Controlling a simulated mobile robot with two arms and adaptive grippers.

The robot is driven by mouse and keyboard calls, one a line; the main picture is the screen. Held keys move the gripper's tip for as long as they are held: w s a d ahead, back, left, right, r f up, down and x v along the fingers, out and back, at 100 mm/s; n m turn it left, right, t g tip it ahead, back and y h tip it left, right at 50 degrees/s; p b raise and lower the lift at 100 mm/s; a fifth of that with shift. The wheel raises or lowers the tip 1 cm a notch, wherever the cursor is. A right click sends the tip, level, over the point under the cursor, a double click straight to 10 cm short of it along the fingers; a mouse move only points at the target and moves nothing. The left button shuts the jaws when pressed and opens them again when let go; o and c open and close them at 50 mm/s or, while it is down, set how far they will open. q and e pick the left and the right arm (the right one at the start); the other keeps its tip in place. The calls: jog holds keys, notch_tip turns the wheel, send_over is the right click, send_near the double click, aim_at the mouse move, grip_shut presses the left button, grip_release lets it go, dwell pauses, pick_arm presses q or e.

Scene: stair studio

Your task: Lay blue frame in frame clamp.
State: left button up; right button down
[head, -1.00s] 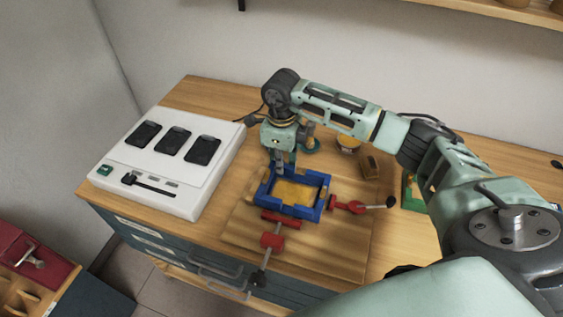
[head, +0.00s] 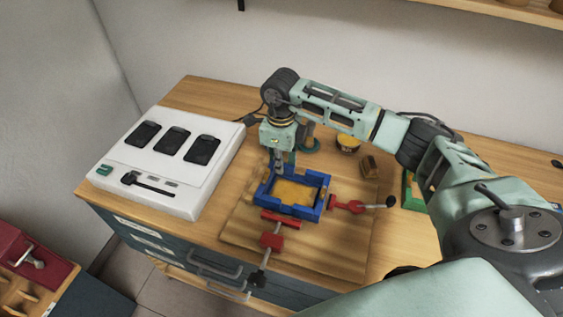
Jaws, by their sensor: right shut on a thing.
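The blue frame (head: 293,210) is a rectangle around an open middle, through which bare wood shows. It sits at the frame clamp, a wooden board (head: 325,258) with a red front clamp (head: 272,240) and a red right clamp (head: 346,205). The red pads are close to the frame's front and right sides; I cannot tell if they touch. My right gripper (head: 281,170) points down at the frame's back left part and is shut on it. Its fingertips are partly hidden, and I cannot tell whether the frame rests fully on the board. My left gripper is not in view.
A white box with three dark pads (head: 163,185) stands on the left of the bench. Behind the board are a round brass-coloured item (head: 347,144) and a brown block (head: 369,167). A green frame (head: 412,192) lies to the right, partly behind my arm.

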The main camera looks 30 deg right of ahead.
jog(key=shift+s+a+f, duration=0.25)
jog(key=shift+f, duration=0.2)
jog(key=c, duration=1.7)
grip_release()
jog(key=shift+s+r, duration=0.1)
jog(key=shift+o, duration=0.2)
jog(key=shift+w+d, duration=0.1)
jog(key=shift+w, duration=0.15)
jog(key=shift+r, duration=0.1)
jog(key=shift+w+r+p, duration=0.2)
jog(key=shift+r+p, duration=0.5)
jog(key=shift+r, duration=0.25)
jog(key=shift+r+p, duration=1.75)
jog(key=shift+r, duration=1.35)
jog(key=shift+d, duration=0.1)
